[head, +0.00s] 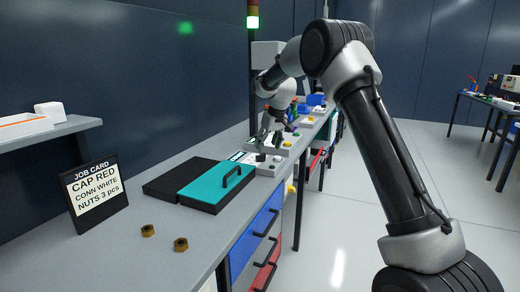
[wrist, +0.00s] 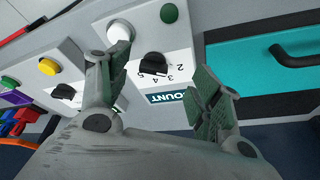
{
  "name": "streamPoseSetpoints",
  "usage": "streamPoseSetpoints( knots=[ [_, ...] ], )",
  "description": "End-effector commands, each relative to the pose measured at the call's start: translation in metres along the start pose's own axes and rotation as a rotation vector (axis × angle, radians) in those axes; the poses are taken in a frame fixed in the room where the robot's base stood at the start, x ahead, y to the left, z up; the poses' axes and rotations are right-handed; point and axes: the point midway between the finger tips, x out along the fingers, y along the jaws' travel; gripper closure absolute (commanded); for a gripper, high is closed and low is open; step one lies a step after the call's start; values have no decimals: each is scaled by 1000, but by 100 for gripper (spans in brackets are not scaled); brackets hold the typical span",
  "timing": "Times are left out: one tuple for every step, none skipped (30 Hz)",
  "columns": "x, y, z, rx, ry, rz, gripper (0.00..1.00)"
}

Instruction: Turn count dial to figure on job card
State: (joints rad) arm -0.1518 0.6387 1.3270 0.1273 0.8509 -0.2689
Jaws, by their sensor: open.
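The job card (head: 93,193) stands on the bench at the left and reads "CAP RED, CONN WHITE, NUTS 3 pcs". The count dial (wrist: 152,64) is a black knob on a light panel, with the figures 2, 3, 4 and 5 beside it and a teal COUNT label (wrist: 172,98). I cannot tell which figure it points at. My gripper (wrist: 162,68) is open, its two fingers spread on either side of the dial, apart from it. In the head view my gripper (head: 267,138) is above the panel, partly hiding it.
A white button (wrist: 119,32), a green button (wrist: 169,13), a yellow button (wrist: 48,66) and another black knob (wrist: 63,91) are near the dial. A teal lid with a handle (head: 215,186) lies in front of the panel. Two brass nuts (head: 181,244) lie at the near end.

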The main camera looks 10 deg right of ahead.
Motion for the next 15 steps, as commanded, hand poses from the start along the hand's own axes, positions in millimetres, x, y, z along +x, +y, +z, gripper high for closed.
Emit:
streamPoseSetpoints(
  knots=[
    [-6,0,-10,-12,26,2,36],
    [-9,1,-15,-21,37,3,36],
    [-11,1,-20,-36,50,4,36],
    [-10,1,-19,-47,51,3,36],
    [-8,1,-19,-57,51,4,36],
    [-5,1,-19,-65,52,5,36],
    [-2,1,-19,-68,51,5,36],
    [2,1,-19,-69,51,5,36],
    [8,1,-19,-69,50,5,36],
    [13,1,-19,-69,50,5,36],
    [18,1,-19,-69,49,4,36],
    [26,1,-20,-69,48,4,36],
    [31,1,-20,-69,49,4,36],
    [36,1,-20,-69,49,5,36],
    [42,1,-20,-69,49,5,36]
  ],
)
